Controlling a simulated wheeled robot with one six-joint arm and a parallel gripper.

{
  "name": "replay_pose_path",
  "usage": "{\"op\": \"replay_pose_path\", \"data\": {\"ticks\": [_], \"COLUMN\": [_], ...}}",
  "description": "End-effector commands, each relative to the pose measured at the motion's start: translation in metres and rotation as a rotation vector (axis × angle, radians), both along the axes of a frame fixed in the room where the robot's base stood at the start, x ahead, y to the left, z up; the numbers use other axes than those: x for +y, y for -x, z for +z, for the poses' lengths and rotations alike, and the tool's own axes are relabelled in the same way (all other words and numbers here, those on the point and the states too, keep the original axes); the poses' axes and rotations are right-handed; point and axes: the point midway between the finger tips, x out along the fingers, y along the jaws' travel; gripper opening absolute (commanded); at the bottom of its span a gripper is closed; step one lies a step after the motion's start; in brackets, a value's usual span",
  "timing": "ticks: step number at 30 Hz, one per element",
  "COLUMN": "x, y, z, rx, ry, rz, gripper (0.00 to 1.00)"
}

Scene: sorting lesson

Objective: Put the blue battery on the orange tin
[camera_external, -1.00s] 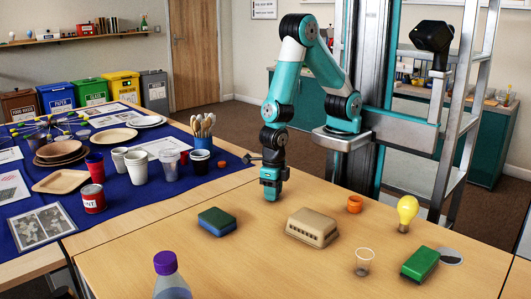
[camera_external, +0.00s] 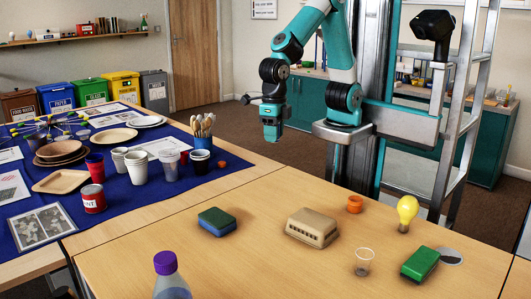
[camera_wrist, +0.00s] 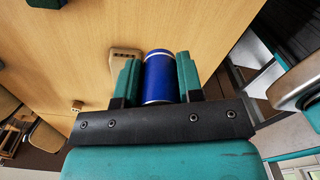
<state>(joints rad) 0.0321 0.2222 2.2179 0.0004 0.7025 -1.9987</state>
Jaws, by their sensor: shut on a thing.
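A blue cylindrical battery (camera_wrist: 158,78) with pale bands at its ends is between the fingers of my gripper in the wrist view. My gripper (camera_external: 272,137) is shut on it. The orange tin (camera_external: 355,204) is a short, open-looking round thing standing on the wooden table, right of and lower in the picture than my gripper. My gripper is apart from it.
A beige carton (camera_external: 312,227) stands left of the tin. A purple-capped bottle (camera_external: 168,273) is in front. The blue-covered table (camera_external: 130,205) holds cups and plates.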

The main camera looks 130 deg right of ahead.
Motion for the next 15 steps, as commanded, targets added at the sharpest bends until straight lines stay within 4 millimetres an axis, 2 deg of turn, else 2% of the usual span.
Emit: {"op": "replay_pose_path", "data": {"ticks": [5,8,11,15], "x": [0.003,0.020,0.053,0.114], "y": [0.000,0.001,0.006,0.027], "z": [0.010,0.010,0.013,0.022], "rx": [-0.001,-0.003,-0.005,-0.008], "ry": [0.001,0.000,-0.001,-0.002], "rz": [0.003,0.013,0.028,0.050], "gripper": [0.08,0.08,0.08,0.08]}}
